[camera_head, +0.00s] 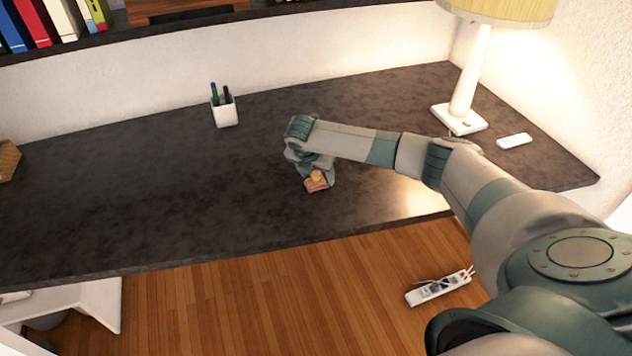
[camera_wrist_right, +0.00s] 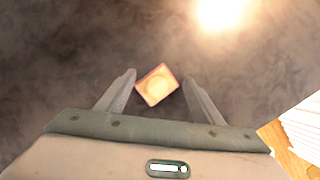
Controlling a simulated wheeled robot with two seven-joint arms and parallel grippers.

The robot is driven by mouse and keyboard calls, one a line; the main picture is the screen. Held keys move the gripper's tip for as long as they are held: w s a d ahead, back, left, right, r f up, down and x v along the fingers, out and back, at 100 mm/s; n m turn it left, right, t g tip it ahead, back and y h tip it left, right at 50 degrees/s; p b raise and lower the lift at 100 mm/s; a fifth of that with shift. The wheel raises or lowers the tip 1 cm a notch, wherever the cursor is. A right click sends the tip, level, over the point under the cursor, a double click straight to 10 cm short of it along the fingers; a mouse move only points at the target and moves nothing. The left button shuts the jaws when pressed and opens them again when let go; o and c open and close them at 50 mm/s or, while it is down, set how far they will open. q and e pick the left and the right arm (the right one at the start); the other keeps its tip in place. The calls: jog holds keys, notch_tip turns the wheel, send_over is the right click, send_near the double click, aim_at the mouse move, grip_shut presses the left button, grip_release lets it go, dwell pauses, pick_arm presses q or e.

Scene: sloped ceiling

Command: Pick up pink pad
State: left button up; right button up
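The pink pad (camera_head: 317,182) is a small pinkish-orange block with a pale round mark, on the dark desktop. In the right wrist view the pad (camera_wrist_right: 157,85) lies tilted between the two fingertips, with gaps on both sides. My right gripper (camera_head: 318,176) points down at the pad in the head view, and in the wrist view it (camera_wrist_right: 158,82) is open around it. Whether the fingers are at the pad's height or above it I cannot tell. My left gripper is not in view.
The dark desk (camera_head: 110,200) is mostly clear. A white pen cup (camera_head: 225,112) stands at the back. A lamp (camera_head: 466,85) and a white remote (camera_head: 514,141) are at the right. A power strip (camera_head: 438,289) lies on the wooden floor.

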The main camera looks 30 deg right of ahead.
aim_at(318, 174)
jog(key=c, duration=1)
jog(key=shift+r, duration=0.1)
jog(key=shift+c, duration=0.3)
